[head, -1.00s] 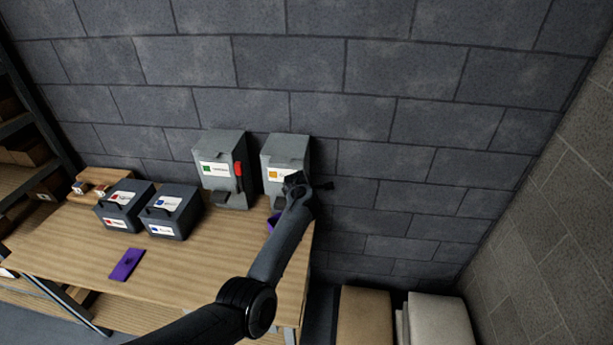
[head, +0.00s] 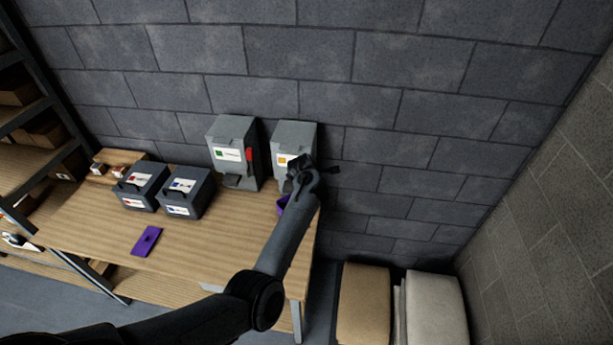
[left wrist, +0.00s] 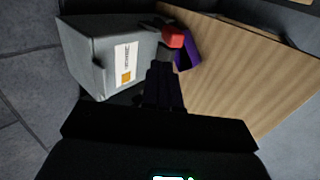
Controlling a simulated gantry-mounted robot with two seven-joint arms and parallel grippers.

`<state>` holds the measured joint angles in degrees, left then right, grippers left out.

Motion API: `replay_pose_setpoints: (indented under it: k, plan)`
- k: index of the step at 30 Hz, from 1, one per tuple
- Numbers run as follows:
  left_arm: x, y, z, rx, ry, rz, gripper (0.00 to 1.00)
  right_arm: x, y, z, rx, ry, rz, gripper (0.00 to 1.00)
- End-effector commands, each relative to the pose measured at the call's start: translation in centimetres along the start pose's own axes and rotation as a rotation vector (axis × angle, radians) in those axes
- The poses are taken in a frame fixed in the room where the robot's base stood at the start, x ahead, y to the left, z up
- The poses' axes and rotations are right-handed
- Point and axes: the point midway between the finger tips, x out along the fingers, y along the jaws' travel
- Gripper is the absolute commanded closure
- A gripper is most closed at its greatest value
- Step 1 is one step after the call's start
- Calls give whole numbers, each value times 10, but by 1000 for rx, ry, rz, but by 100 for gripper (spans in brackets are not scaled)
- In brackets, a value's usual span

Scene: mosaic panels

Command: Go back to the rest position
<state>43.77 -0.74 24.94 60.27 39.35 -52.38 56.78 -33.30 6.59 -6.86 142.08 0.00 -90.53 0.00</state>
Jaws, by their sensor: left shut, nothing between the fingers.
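My left gripper (head: 318,168) is at the front right of a grey box with an orange-marked label (head: 293,143), near the right end of the workbench. In the left wrist view the gripper's fingers (left wrist: 163,72) are together and empty, with the grey box (left wrist: 92,58) just beyond and to the left. I cannot tell whether they touch it. My right gripper is not in view.
A grey box with a green-marked label (head: 229,152) and red lever, two dark bins (head: 142,186) (head: 187,192) and a flat purple piece (head: 147,241) are on the workbench (head: 90,225). Shelving (head: 35,120) stands left; a tan block (head: 363,305) and pale block (head: 434,310) stand right.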

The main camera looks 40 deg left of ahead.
Motion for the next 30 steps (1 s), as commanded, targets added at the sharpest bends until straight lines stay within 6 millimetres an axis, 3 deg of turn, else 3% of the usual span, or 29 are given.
replay_pose_setpoints:
  k: [14,19,23,26,30]
  plan:
    - [-1,0,0,1,0,0,100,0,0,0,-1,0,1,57]
    - [8,-19,-6,11,13,-25,100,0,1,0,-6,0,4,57]
    - [28,-64,-22,36,45,-82,100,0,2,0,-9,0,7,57]
    - [47,-118,-44,77,86,-146,100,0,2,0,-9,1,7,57]
    - [60,-206,-93,179,165,-210,100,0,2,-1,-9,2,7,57]
